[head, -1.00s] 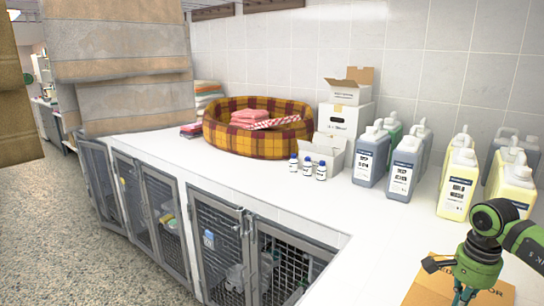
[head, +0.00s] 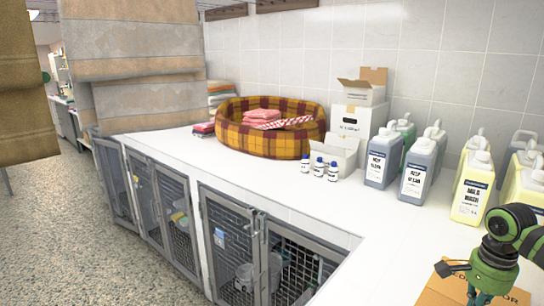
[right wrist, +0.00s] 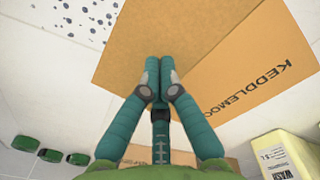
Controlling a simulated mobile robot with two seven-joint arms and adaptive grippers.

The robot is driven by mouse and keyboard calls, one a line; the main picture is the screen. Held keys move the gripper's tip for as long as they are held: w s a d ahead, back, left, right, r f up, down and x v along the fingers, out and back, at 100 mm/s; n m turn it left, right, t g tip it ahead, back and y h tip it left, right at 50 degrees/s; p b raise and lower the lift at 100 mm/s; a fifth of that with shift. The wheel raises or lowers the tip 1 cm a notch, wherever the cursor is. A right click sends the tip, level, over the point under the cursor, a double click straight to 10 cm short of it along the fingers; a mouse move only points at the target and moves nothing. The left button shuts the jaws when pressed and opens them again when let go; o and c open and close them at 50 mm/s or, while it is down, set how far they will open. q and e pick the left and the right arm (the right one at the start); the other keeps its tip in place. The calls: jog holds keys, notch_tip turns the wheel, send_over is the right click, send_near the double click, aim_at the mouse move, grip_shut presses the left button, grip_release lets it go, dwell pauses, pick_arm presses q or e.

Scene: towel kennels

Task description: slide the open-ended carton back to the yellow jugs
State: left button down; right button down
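The brown cardboard carton (head: 440,292) lies on the white counter at the lower right of the head view, cut off by the frame edge. In the right wrist view the carton (right wrist: 235,85) shows dark lettering on its right part. Yellow jugs (head: 472,192) stand behind it; one yellow jug (right wrist: 283,158) shows at the lower right of the wrist view. My right gripper (right wrist: 158,68) is over the carton with its fingertips together. I cannot tell whether they touch the cardboard. It also shows in the head view (head: 483,298). My left gripper is out of view.
Grey-blue jugs (head: 383,162), small white bottles (head: 318,168) and a small open white box (head: 338,150) stand left of the yellow jugs. A plaid pet bed (head: 265,140) is further back. The counter (head: 390,225) between is clear. Kennel doors (head: 230,245) lie below.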

jog(key=shift+f, duration=0.2)
jog(key=shift+f+b, duration=0.9)
jog(key=shift+f, duration=0.45)
jog(key=shift+r, duration=0.1)
jog(key=shift+w+d+r, duration=0.1)
jog(key=shift+w+d, duration=0.4)
jog(key=shift+w, duration=0.15)
jog(key=shift+w+d+p, duration=0.35)
jog(key=shift+w+d, duration=0.5)
jog(key=shift+w, duration=0.2)
jog(key=shift+w+d, duration=0.85)
jog(key=shift+w, duration=0.15)
jog(key=shift+w+d+b, duration=0.35)
jog(key=shift+w+d, duration=0.2)
jog(key=shift+w, duration=0.2)
